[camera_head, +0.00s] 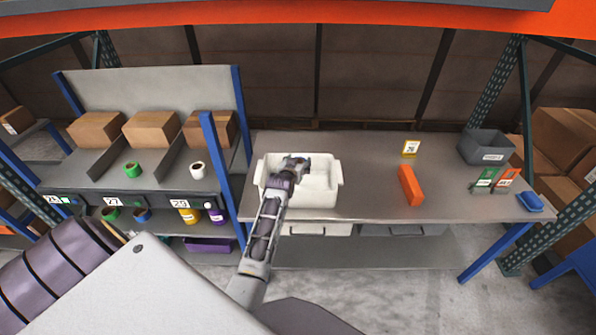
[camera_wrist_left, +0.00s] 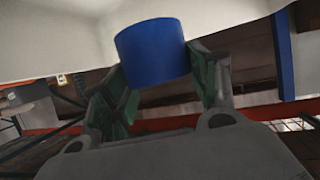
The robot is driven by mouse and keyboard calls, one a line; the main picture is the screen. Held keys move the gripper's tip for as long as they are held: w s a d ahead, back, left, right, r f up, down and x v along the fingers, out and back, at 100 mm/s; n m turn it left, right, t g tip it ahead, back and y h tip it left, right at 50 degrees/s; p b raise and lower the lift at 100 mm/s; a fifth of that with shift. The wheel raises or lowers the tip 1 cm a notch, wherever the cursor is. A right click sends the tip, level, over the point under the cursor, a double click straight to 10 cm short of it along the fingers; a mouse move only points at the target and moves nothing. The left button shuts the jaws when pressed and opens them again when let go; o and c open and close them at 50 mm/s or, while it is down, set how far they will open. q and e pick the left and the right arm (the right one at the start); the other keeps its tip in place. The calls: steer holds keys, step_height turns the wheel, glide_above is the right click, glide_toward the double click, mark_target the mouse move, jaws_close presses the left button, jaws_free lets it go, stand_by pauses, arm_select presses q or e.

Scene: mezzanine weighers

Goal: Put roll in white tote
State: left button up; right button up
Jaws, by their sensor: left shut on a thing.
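The white tote (camera_head: 320,198) stands on the grey bench, left of its middle. My left gripper (camera_head: 293,164) reaches over the tote's left part. It is shut on a blue roll (camera_wrist_left: 152,52), which sits between the fingers (camera_wrist_left: 160,85) in the left wrist view. A pale surface that looks like the tote fills the top of that view. In the head view the gripper mostly hides the held roll, and I cannot tell if the roll touches the tote. My right gripper is not in view.
A rack at left holds cardboard boxes (camera_head: 150,130), a green roll (camera_head: 131,169), a white roll (camera_head: 198,169) and more rolls below. On the bench (camera_head: 370,205) are an orange block (camera_head: 411,185), a grey bin (camera_head: 486,148) and a blue item (camera_head: 530,202). The bench middle is mostly clear.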

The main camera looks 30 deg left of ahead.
arm_select(q)
steer(key=shift+f, duration=1.85)
steer(key=shift+f, duration=0.6)
steer(key=o, duration=1.1)
steer(key=shift+r, duration=0.2)
